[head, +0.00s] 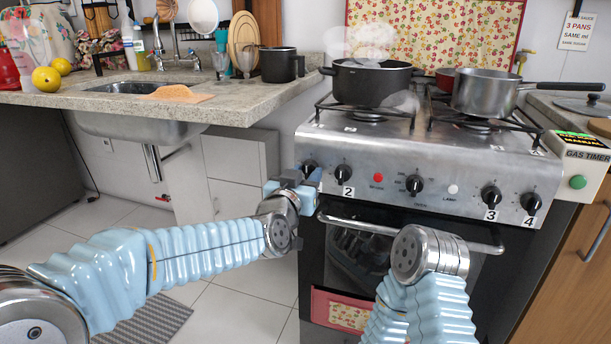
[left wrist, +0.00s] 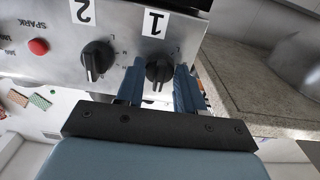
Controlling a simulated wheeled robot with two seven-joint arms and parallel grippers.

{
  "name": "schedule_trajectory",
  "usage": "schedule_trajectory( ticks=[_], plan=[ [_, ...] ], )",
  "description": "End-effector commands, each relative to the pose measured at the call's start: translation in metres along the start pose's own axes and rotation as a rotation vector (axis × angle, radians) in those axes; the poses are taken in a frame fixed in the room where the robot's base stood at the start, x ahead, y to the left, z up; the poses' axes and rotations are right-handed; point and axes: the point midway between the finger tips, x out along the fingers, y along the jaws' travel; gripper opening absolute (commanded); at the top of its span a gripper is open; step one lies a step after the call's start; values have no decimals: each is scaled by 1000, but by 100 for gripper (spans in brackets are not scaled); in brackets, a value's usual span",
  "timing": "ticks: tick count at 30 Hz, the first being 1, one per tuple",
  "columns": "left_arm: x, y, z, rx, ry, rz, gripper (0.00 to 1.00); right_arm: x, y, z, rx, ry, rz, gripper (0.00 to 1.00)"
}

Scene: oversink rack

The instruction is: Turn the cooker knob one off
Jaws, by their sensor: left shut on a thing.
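The cooker (head: 445,160) has a steel front panel with a row of black knobs. Knob one (head: 309,167) is at its left end, partly hidden by my left gripper (head: 298,186). In the left wrist view, which is upside down, knob one (left wrist: 158,71) sits between the two blue fingers of my left gripper (left wrist: 158,88), under a label "1". The fingers are shut on the knob. Knob two (head: 343,174) stands just to its right. The links of my right arm show in front of the oven, but its gripper fingers do not show.
A steaming black pot (head: 368,84) and a steel saucepan (head: 485,95) stand on the hob. The oven handle (head: 405,232) juts out below the knobs. A stone counter (head: 225,100) with a sink is at the left. A gas timer (head: 580,160) is at the right.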

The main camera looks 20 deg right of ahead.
Motion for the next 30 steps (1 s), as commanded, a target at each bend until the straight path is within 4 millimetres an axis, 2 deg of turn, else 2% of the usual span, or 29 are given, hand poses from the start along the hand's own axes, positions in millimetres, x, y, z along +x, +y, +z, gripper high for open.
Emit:
schedule_trajectory(
  ticks=[17,18,21,22,30],
  plan=[
    [0,0,3,34,-5,1,7,0,0,0,0,0,0,41],
    [0,0,3,34,-5,1,42,0,0,0,0,0,0,41],
    [0,0,2,33,-4,1,57,0,0,0,0,-1,0,41],
    [0,0,2,33,-4,0,61,0,0,0,0,0,0,41],
    [-1,0,1,32,-1,0,61,0,0,0,0,0,0,41]
  ],
)
